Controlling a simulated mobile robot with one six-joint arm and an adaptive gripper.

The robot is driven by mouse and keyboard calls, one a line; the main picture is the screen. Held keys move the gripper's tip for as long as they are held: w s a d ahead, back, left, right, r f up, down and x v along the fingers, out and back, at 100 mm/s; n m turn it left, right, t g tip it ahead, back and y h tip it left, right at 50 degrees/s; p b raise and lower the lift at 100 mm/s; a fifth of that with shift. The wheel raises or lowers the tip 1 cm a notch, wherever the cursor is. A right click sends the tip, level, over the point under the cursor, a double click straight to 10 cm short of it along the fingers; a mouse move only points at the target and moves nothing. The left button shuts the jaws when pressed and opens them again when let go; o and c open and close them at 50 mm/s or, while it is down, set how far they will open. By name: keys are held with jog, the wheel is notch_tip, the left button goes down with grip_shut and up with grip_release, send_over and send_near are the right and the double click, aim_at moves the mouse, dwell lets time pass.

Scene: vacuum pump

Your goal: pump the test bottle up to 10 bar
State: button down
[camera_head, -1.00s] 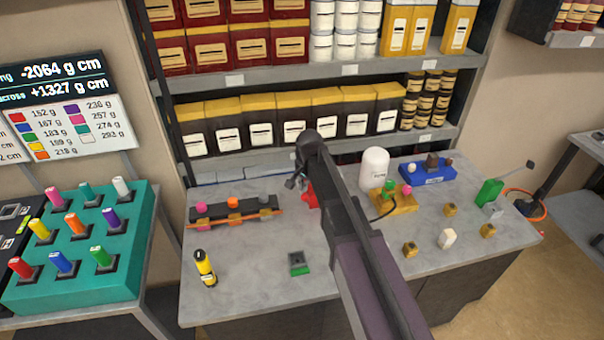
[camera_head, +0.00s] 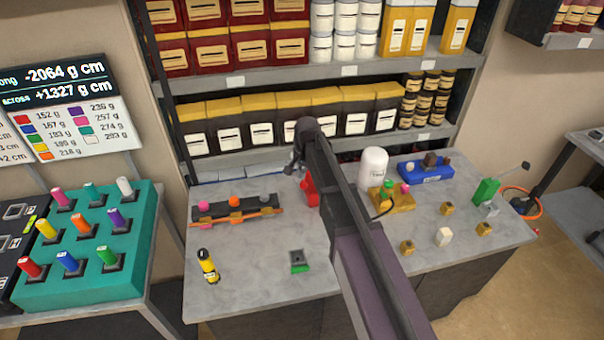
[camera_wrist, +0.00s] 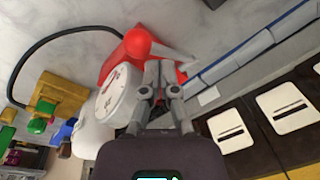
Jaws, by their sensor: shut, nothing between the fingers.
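A red pump (camera_head: 311,190) stands on the grey table, partly hidden behind my arm. In the wrist view the red pump (camera_wrist: 118,66) shows a red ball knob (camera_wrist: 138,40), a pale lever (camera_wrist: 173,55) and a round white dial (camera_wrist: 114,92). A black hose (camera_wrist: 70,33) runs from it towards a yellow block (camera_wrist: 55,88). The white test bottle (camera_head: 374,167) stands upright by that block. My gripper (camera_wrist: 163,66) is shut and empty, its fingertips over the pump close to the lever; contact cannot be told. The dial's reading is too small to read.
A dark rack with coloured knobs (camera_head: 236,206), a yellow-black cylinder (camera_head: 208,265) and a green-black block (camera_head: 299,261) lie left of my arm. A blue tray (camera_head: 425,172) and several small blocks lie right. Stocked shelves (camera_head: 290,154) stand behind.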

jog(key=shift+w+a+r+p, duration=0.2)
jog(key=shift+w+r+p, duration=0.65)
jog(key=shift+r+p, duration=0.15)
jog(key=shift+w+a+r+p, duration=0.25)
jog(key=shift+w+r+p, duration=0.55)
jog(key=shift+r+p, duration=0.2)
jog(key=shift+w+a+r+p, duration=0.2)
jog(key=shift+w+r+p, duration=0.55)
jog(key=shift+r+p, duration=0.15)
jog(key=s+d+f+n+b, duration=0.2)
jog(key=s+d+f+b, duration=0.1)
jog(key=s+d, duration=0.8)
jog(key=s+d+f+n+h+b, duration=0.1)
jog(key=s+d+f+n+b, duration=0.2)
jog(key=s+d, duration=0.9)
jog(key=s, duration=0.4)
jog(key=shift+d+f+g+b, duration=0.2)
jog(key=shift+f+g+b, duration=0.15)
jog(key=shift+g+b, duration=0.05)
jog(key=shift+w, duration=0.1)
